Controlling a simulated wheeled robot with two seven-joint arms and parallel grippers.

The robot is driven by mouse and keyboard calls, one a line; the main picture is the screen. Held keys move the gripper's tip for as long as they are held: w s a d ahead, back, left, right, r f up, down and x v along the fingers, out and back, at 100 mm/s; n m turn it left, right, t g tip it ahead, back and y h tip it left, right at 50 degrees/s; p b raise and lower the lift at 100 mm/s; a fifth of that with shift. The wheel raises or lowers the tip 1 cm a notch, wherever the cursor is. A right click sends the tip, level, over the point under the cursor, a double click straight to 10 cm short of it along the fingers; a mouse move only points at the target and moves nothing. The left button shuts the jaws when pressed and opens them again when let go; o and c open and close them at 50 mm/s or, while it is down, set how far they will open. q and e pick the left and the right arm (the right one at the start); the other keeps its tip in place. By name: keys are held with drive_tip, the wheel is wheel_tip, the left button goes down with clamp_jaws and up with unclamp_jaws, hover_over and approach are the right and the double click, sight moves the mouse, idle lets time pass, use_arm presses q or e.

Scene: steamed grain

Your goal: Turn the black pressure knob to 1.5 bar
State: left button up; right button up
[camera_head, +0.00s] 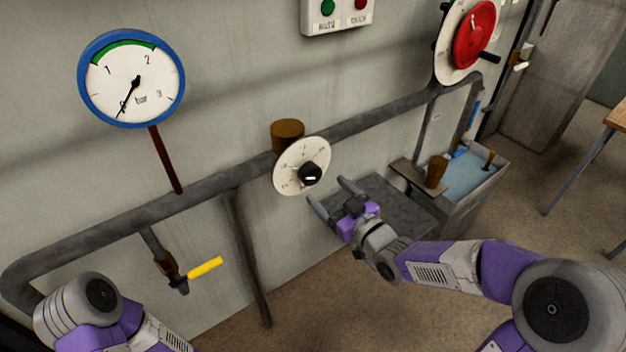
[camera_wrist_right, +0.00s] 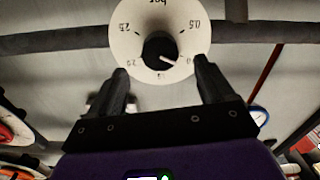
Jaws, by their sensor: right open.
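The black pressure knob (camera_head: 310,174) sits on a round white dial (camera_head: 291,166) on the wall pipe. In the right wrist view the knob (camera_wrist_right: 159,49) shows between my fingers, on the dial marked in bar; the picture is upside down. Its white mark points to the lower right there, between 0.5 and the bottom of the dial; the exact value is unclear. My right gripper (camera_head: 332,194) is open and empty, just right of and below the knob, apart from it. My left arm shows at the lower left; its gripper is not in view.
A blue-rimmed pressure gauge (camera_head: 131,78) has its needle near 0. A yellow-handled valve (camera_head: 205,268) hangs below the pipe (camera_head: 110,222). A red wheel (camera_head: 474,35), a button box (camera_head: 337,14) and a water basin (camera_head: 480,172) are farther right.

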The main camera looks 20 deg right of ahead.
sight(313, 180)
drive_tip(key=b+x, duration=0.1)
drive_tip(key=x, duration=0.6)
drive_tip(key=shift+w+f+b, duration=0.1)
drive_tip(key=shift+b, duration=0.2)
drive_tip(key=shift+c, duration=0.3)
drive_tip(key=c, duration=0.9)
drive_tip(key=shift+m, duration=0.3)
drive_tip(key=m+p, duration=0.2)
drive_tip(key=m, duration=0.3)
drive_tip(key=shift+a+m, duration=0.1)
drive_tip(key=shift+m, duration=0.2)
drive_tip(key=m+p, duration=0.2)
drive_tip(key=m, duration=0.4)
drive_tip(key=shift+a+p, duration=0.1)
drive_tip(key=shift+p, duration=0.3)
drive_tip(key=shift+m, duration=0.3)
